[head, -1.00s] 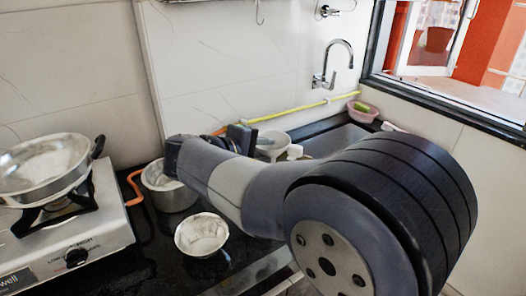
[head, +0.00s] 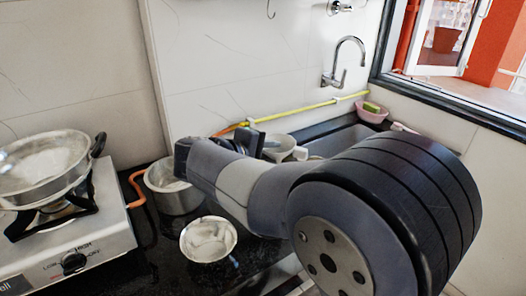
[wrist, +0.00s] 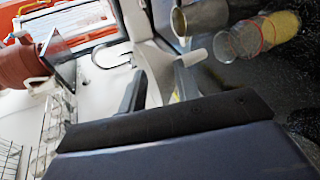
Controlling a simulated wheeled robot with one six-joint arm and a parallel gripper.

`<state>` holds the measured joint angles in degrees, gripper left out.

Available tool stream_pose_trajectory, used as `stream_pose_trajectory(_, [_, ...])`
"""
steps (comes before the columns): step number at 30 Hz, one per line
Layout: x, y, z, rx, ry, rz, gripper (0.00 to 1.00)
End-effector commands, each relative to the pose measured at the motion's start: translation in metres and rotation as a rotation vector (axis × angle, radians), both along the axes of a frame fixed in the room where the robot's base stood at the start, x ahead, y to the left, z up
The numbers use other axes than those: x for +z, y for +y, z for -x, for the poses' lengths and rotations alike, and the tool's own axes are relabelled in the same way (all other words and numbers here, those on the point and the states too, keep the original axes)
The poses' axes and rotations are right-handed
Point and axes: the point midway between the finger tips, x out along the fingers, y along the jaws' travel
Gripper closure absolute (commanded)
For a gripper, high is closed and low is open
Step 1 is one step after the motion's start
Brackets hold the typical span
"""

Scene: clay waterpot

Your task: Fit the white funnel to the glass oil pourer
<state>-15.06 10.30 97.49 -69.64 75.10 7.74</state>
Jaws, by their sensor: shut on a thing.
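A white funnel (head: 281,146) shows just past the dark end of my gripper (head: 256,143) in the head view, with its short spout pointing right. In the wrist view the funnel (wrist: 153,68) is a large pale shape against the dark jaw of my gripper (wrist: 136,92), its spout reaching right. My gripper is shut on the funnel; the exact contact is partly hidden. A clear glass vessel (wrist: 238,41) with a red band and yellow beside it shows at the upper right of the wrist view. I cannot tell for sure if this is the oil pourer.
A steel pot (head: 172,188) and a steel bowl (head: 208,239) stand on the black counter left of my arm. A stove (head: 95,235) with a pan (head: 42,163) is at far left. A sink (head: 340,138) and tap (head: 345,62) lie behind. A metal cup (wrist: 202,16) stands near the glass.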

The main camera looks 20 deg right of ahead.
Motion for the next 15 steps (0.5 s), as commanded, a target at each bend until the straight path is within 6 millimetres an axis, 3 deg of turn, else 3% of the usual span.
stream_pose_trajectory(15, [-0.046,0.000,0.000,0.000,0.001,0.000,0.95])
